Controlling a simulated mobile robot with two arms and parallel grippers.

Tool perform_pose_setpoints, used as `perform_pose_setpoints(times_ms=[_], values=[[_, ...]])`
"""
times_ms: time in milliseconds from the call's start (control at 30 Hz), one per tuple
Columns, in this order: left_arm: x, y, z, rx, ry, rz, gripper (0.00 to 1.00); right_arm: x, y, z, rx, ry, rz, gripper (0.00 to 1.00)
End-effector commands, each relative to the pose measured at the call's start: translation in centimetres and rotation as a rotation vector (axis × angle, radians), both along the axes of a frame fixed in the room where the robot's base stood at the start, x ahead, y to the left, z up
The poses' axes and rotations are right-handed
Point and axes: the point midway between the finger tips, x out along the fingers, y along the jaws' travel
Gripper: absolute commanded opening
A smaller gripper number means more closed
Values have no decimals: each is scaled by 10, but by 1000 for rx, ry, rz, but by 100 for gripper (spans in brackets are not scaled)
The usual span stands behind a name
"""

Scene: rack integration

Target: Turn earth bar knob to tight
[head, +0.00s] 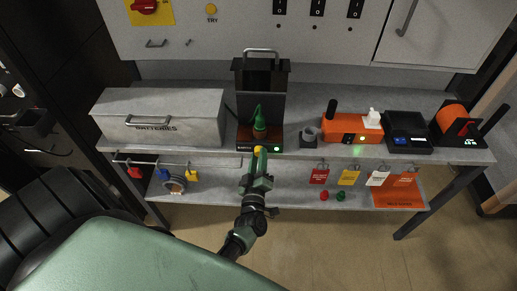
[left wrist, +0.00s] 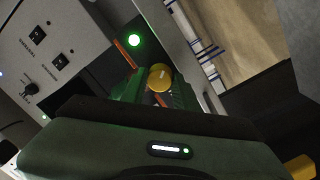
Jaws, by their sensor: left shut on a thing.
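My left gripper (head: 259,168) is in front of the middle of the bench, pointing away from me. It is shut on a yellow round-ended piece (head: 260,153), which sticks out past the fingertips. In the left wrist view the same yellow piece (left wrist: 160,77) shows as a round face with a pale line across it, between the green fingers of the left gripper (left wrist: 155,90). I cannot tell whether this piece is the earth bar knob, or whether it touches the bench. No tight or loose marking is readable. My right gripper is not in view.
The bench (head: 290,163) holds a grey batteries box (head: 165,105), a black-and-orange station with a green tool (head: 260,122), an orange device (head: 345,125) and a black scale (head: 408,135). Hanging tags and padlocks line its front. A cabinet with switches stands behind. The floor in front is clear.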

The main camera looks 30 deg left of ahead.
Motion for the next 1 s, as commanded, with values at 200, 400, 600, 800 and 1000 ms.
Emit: perform_pose_setpoints(times_ms=[200, 400, 600, 800, 1000], values=[[-1, -1, -2, 62, 45, -2, 0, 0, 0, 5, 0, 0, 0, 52], [-1, -1, -2, 85, 59, -2, 0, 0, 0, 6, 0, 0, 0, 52], [-1, -1, -3, 90, 62, -2, 0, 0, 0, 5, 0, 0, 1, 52], [-1, -1, -2, 89, 61, -2, 35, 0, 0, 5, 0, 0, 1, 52], [-1, 0, -1, 88, 58, -1, 51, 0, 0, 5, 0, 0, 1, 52]])
